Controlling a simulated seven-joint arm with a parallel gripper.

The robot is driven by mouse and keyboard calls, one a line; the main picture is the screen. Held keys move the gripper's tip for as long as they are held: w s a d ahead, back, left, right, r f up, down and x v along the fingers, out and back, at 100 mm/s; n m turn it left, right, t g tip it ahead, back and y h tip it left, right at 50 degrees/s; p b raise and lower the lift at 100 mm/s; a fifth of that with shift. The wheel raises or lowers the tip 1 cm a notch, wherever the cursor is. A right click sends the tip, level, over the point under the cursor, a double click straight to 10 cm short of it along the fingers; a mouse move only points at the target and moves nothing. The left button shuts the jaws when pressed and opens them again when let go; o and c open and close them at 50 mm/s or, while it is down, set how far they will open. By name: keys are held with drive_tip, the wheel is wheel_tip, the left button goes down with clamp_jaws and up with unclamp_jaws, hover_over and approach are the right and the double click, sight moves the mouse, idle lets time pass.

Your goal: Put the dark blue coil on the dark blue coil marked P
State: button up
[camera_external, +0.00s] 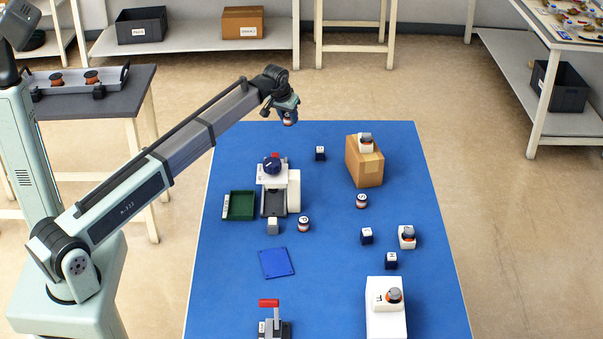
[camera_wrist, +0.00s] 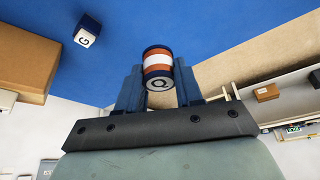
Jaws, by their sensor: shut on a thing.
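My gripper (camera_external: 288,112) is shut on a coil (camera_wrist: 158,68) with dark blue ends and orange and white bands. The coil's end facing the wrist camera bears a round letter, like Q or O. In the external view, the held coil (camera_external: 288,119) is high above the far edge of the blue mat. A coil with a pale lettered top, which looks like P (camera_external: 304,224), stands upright on the mat near its middle, well below and apart from my gripper. A similar coil (camera_external: 361,201) stands to its right; its letter is hard to read.
A cardboard box (camera_external: 365,165) with a white object on it stands at the right. A white machine (camera_external: 272,177), a green tray (camera_external: 239,205) and a red-handled clamp (camera_external: 270,318) stand on the left side of the mat (camera_external: 330,285). Dark cubes (camera_external: 366,236) and a white block (camera_external: 386,320) stand at right.

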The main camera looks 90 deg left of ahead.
drive_tip(key=w+d+r+m, duration=0.2)
drive_tip(key=w+d, duration=0.7)
drive_tip(key=d, duration=0.3)
drive_tip(key=m+t+h, duration=0.2)
drive_tip(key=m, duration=0.2)
hover_over(304, 220)
drive_tip(key=shift+m, duration=0.3)
drive_tip(key=shift+f, duration=4.7)
drive_tip(key=shift+f, duration=0.2)
drive_tip(key=o, duration=1)
drive_tip(key=shift+o, duration=0.2)
drive_tip(key=shift+r, duration=0.15)
